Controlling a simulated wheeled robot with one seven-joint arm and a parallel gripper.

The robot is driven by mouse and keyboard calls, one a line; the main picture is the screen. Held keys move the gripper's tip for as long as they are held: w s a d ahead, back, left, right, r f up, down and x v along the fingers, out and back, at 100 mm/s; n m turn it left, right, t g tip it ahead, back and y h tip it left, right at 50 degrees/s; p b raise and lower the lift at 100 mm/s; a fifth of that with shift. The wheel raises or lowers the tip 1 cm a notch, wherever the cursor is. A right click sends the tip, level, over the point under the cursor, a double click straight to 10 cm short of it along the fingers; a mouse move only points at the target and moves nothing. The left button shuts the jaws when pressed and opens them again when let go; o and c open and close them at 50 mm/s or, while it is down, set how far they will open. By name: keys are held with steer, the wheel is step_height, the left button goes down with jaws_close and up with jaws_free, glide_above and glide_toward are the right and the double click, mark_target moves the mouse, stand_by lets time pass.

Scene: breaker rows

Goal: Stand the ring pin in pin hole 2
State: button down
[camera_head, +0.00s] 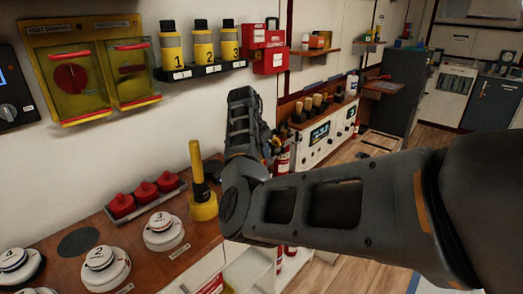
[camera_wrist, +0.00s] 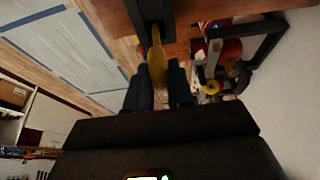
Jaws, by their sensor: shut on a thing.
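In the wrist view my gripper (camera_wrist: 160,72) has its two dark fingers closed on a slim yellow piece (camera_wrist: 157,58), which I take to be the ring pin. A dark part covers its far end, so I cannot see its tip or whether it touches anything. In the head view my arm crosses from the right, and its links hide the fingers and the held piece. Pin hole 2 cannot be made out in either view.
A yellow-and-black upright piece (camera_head: 196,163) stands on the wooden counter beside my arm. Red knobs (camera_head: 145,193) and white round domes (camera_head: 106,266) lie left. A wall rack (camera_head: 205,71) holds yellow cylinders numbered 1, 2 and 3. A dark frame (camera_wrist: 270,40) is near the fingers.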

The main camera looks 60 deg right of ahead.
steer(key=shift+f+b, duration=0.45)
steer(key=shift+f, duration=0.65)
steer(key=c, duration=0.9)
jaws_free()
steer(key=b+v, duration=0.1)
steer(key=v, duration=0.6)
steer(key=shift+r, duration=0.4)
steer(key=shift+a, duration=0.15)
